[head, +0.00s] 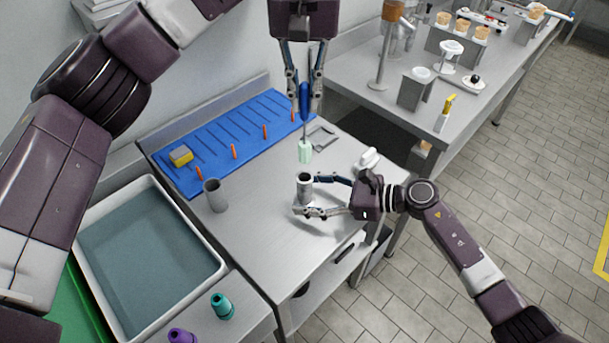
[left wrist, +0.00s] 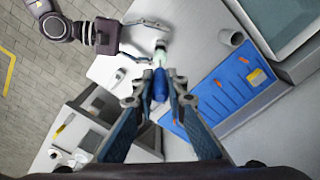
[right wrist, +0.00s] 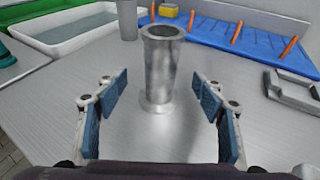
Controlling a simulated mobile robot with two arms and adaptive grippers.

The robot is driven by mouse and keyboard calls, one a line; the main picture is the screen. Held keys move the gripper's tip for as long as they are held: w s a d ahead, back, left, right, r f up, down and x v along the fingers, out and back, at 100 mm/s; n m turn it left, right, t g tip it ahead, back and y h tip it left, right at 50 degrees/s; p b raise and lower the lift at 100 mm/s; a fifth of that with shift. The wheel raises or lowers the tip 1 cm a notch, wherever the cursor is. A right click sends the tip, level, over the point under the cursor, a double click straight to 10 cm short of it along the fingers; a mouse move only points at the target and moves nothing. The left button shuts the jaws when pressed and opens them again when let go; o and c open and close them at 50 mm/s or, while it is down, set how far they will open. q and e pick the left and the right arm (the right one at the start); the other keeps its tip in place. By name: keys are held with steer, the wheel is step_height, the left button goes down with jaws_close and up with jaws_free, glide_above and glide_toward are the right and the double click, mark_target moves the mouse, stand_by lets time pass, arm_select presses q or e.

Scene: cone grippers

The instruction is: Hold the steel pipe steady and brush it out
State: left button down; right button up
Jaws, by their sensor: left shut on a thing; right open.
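The steel pipe (head: 305,188) stands upright on the grey bench; in the right wrist view (right wrist: 160,80) it shows a flanged top and a wider foot. My right gripper (head: 309,196) is open, low over the bench, with one finger on each side of the pipe. In the right wrist view a gap shows between the pipe and each finger pad. My left gripper (head: 304,94) is shut on the blue handle of a brush (head: 304,152). The brush points down, its pale green bristles just above the pipe's mouth. The brush also shows in the left wrist view (left wrist: 159,85).
A second grey cylinder (head: 214,195) stands left on the bench. Behind is a blue mat (head: 235,135) with orange pegs and a yellow sponge (head: 181,156). A metal bracket (head: 322,138) lies behind the brush. A water-filled basin (head: 220,264) and teal bottle (head: 222,306) are at left.

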steer(key=shift+o, duration=1.4)
